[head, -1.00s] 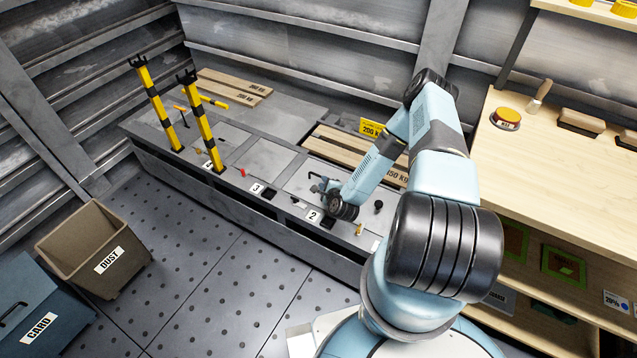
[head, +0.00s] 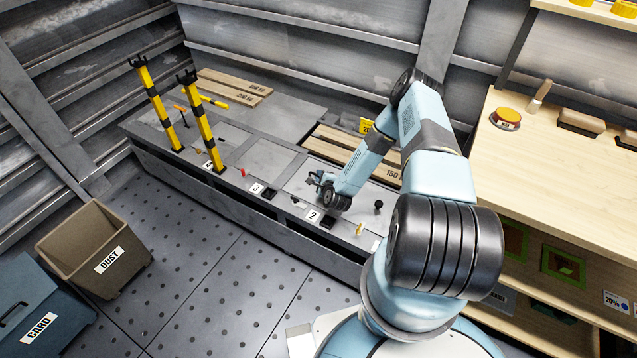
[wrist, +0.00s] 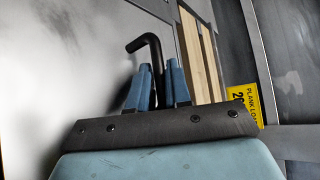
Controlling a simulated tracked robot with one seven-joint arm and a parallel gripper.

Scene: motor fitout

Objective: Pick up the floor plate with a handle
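In the head view, grey floor plates (head: 265,158) lie along the top of the low platform, and my gripper (head: 314,181) is low over the plate behind label 2. In the wrist view, a black bent handle (wrist: 150,40) rises beside a smooth grey plate (wrist: 60,70). The blue fingers of my gripper (wrist: 158,75) are close together, with the lower part of the handle between or just beyond them. Contact with the handle cannot be made out. The handle's foot is hidden by the gripper.
Two yellow-black posts (head: 203,125) stand on the platform's left part. Wooden planks (head: 340,146) lie behind my arm, near a yellow sign (head: 367,126). Small knobs, including a black one (head: 378,206), stick up near the front edge. A workbench (head: 560,150) stands at the right.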

